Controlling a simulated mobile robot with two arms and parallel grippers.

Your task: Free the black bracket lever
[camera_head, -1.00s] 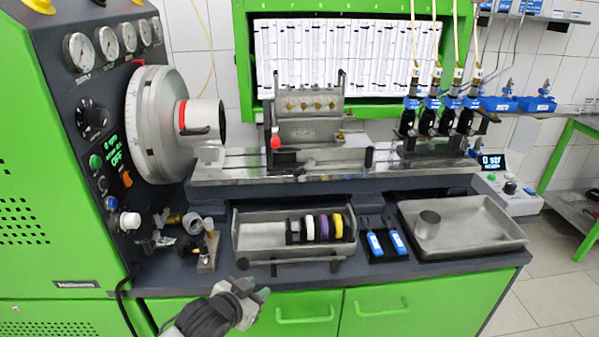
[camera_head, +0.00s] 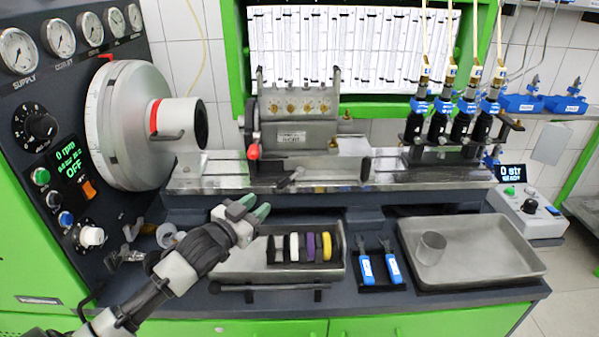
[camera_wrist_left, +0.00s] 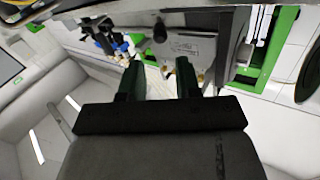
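The pump bracket (camera_head: 298,135) stands clamped on the metal rail, with a red-knobbed lever (camera_head: 253,152) at its left. A short dark lever (camera_head: 290,179) sticks out low at its front, and a black upright piece (camera_head: 365,169) is at its lower right. I cannot tell for sure which is the black bracket lever. My left gripper (camera_head: 252,208) is in front of the rail, below and left of the dark lever and apart from it. In the left wrist view its two green fingers (camera_wrist_left: 158,82) are spread with nothing between them. My right gripper is not in view.
A tray (camera_head: 222,268) with several coloured rings lies under my left gripper. Two blue-handled tools (camera_head: 379,268) and a tray with a metal cup (camera_head: 432,247) are to the right. The round flywheel housing (camera_head: 120,125) blocks the left. Injectors (camera_head: 450,122) stand at the rail's right.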

